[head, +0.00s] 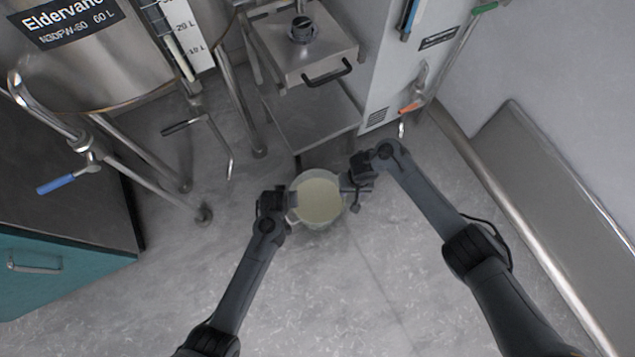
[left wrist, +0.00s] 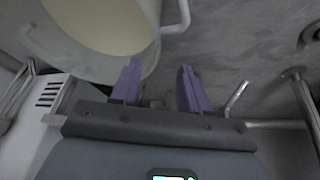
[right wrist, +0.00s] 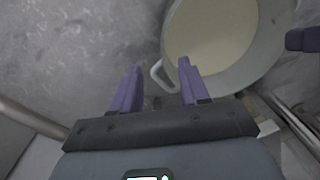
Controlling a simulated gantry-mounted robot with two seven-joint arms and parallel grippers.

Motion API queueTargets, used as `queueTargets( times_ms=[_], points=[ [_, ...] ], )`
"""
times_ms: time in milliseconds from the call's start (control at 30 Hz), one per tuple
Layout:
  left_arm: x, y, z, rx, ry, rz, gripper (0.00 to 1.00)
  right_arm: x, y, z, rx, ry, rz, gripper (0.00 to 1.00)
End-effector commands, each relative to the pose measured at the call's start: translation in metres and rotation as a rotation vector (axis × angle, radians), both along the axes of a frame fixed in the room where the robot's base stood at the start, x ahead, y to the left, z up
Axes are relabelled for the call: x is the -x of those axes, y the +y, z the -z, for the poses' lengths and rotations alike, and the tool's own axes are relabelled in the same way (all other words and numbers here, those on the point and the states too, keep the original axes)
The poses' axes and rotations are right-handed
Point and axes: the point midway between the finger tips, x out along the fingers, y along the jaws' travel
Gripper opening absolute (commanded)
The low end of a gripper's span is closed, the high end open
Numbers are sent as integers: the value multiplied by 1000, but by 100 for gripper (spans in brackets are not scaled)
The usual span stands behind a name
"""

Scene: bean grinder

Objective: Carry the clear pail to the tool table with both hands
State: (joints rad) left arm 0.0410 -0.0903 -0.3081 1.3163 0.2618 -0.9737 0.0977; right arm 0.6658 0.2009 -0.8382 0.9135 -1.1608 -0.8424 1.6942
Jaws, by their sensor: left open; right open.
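The clear pail (head: 319,224) stands below the small steel stand in the head view, with pale cream contents inside. My left gripper (head: 288,205) is at its left side and my right gripper (head: 350,190) at its right side. In the left wrist view, the open fingers (left wrist: 160,82) are empty, and a pail handle (left wrist: 178,20) is beyond their tips. In the right wrist view, the open fingers (right wrist: 158,75) have the other handle (right wrist: 158,78) between or just past their tips. I cannot tell whether they touch it. I cannot tell which surface is the tool table.
A steel stand (head: 310,115) with a black-handled top is just behind the pail. A large steel tank (head: 90,60) with pipe legs is at upper left. A teal cabinet (head: 60,270) is at left, a steel-edged bench (head: 560,200) at right. The floor (head: 345,300) in front is clear.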

Motion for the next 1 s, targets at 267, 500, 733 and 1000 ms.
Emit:
queueTargets(
  times_ms=[267,500,733,1000],
  points=[
    [-16,-2,37,0,2,1,45,1,3,41,2,4,1,45],
    [-26,-4,61,1,1,1,45,1,5,67,0,3,1,45],
    [-31,-5,74,1,1,1,45,1,6,80,0,3,1,45],
    [-32,-5,78,1,0,2,45,0,5,85,2,0,-1,45]
  ],
)
